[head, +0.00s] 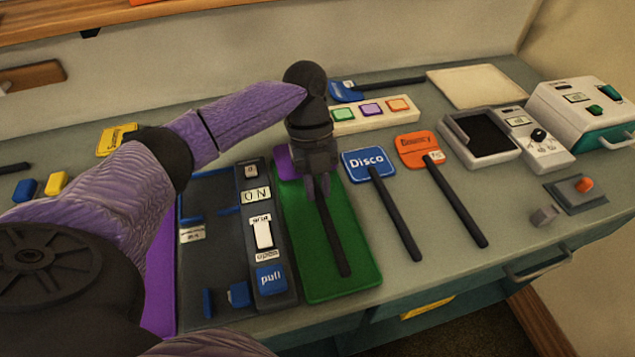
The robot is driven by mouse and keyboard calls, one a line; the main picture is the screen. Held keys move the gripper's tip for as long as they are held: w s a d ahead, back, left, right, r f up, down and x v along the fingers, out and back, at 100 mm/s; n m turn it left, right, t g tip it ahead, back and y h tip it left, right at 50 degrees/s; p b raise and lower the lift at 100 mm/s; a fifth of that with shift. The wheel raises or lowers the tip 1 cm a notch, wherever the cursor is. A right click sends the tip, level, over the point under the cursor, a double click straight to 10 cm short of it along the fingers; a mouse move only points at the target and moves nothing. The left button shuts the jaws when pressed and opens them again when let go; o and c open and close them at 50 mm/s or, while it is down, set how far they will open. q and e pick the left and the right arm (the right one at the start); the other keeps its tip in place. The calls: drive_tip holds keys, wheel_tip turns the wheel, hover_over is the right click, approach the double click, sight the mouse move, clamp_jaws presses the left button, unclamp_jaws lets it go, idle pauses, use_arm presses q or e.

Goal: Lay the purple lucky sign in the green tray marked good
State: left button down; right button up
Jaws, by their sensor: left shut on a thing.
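The purple lucky sign (286,165) shows as a purple edge behind my left gripper, and its face is mostly hidden. Its black stick (334,244) runs down toward the front over the green tray (357,275). My left gripper (319,195) points down over the tray and is shut on the sign, near the top of the stick. I cannot tell whether the sign touches the tray floor. I cannot read a good mark on the tray. My right gripper is out of view.
A dark switch panel (283,298) stands close left of the green tray, with a purple tray (160,275) beyond. The blue Disco sign (368,163) and an orange sign (418,149) lie to the right. A white button strip (345,116) lies behind.

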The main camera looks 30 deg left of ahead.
use_arm(q)
drive_tip(key=shift+f, duration=0.2)
idle(0.4)
drive_tip(key=shift+r+p, duration=0.1)
drive_tip(key=shift+p, duration=0.35)
drive_tip(key=shift+f, duration=0.25)
drive_tip(key=shift+f+b, duration=0.55)
drive_tip(key=shift+f, duration=0.25)
drive_tip(key=shift+f, duration=0.55)
drive_tip(key=shift+f+b, duration=0.3)
drive_tip(key=shift+f, duration=0.05)
idle(0.9)
idle(0.9)
